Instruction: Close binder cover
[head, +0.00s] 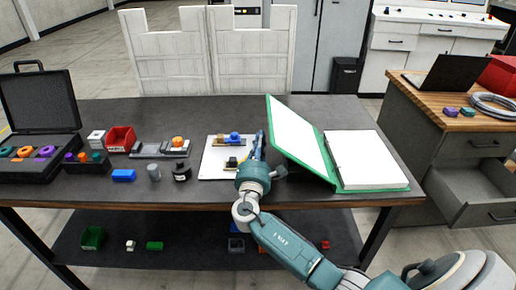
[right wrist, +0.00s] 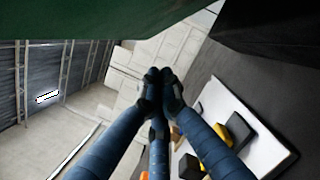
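A green binder (head: 378,188) lies open near the right end of the dark table, with a white page stack (head: 366,158) on its right half. Its cover (head: 298,138) stands tilted up to the left, white inside with a green edge. My right gripper (head: 259,140) is just left of the cover, on its outer side. In the right wrist view the fingertips (right wrist: 160,80) are together with nothing visible between them. A dark green surface (right wrist: 90,18), apparently the cover's outside, spans the top there. I cannot tell whether the gripper touches it. My left gripper is not in view.
Left of my gripper lies a white board (head: 214,164) with small blocks. Further left are a dark jar (head: 181,172), a red bin (head: 120,139) and an open black case (head: 40,105). A wooden-topped cabinet (head: 445,110) stands to the right.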

